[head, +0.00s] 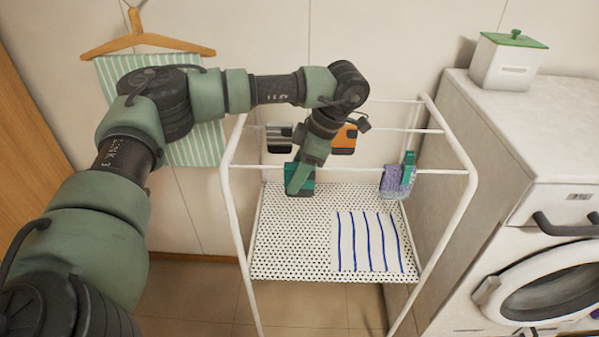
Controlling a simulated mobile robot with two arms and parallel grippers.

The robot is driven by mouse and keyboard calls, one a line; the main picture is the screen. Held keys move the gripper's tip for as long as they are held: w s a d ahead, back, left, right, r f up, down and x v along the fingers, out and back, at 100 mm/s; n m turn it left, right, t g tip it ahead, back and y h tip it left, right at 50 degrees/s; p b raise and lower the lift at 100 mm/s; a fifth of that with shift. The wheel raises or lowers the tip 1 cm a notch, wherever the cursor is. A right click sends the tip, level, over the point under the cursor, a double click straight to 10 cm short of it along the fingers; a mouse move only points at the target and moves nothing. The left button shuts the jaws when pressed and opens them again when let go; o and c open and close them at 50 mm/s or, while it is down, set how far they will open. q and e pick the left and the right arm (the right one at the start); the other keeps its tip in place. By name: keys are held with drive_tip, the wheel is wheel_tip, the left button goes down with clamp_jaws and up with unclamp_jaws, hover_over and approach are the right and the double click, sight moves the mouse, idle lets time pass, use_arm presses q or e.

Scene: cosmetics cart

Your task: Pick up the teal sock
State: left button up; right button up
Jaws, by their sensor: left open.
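A teal item (308,184), which looks like the teal sock, is at the left part of the cart's white dotted shelf. My left arm reaches in from the left and over the cart's top rails. My left gripper (296,186) points down right at the teal item and covers much of it. The gripper is open. Its fingers overlap the teal item in the picture, and I cannot tell whether they touch it. My right gripper is not in view.
The white cart frame (458,213) has rails around the dotted shelf (285,250). A blue-striped white cloth (368,242) lies on it. A speckled purple item (392,184) is at right, with orange (345,140) and grey (279,138) items behind. A washer (540,130) stands right.

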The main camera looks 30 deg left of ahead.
use_arm(q)
drive_tip(key=shift+a+f, duration=0.25)
drive_tip(key=shift+f, duration=0.45)
drive_tip(key=shift+s, duration=0.1)
clamp_jaws()
drive_tip(key=shift+r, duration=0.15)
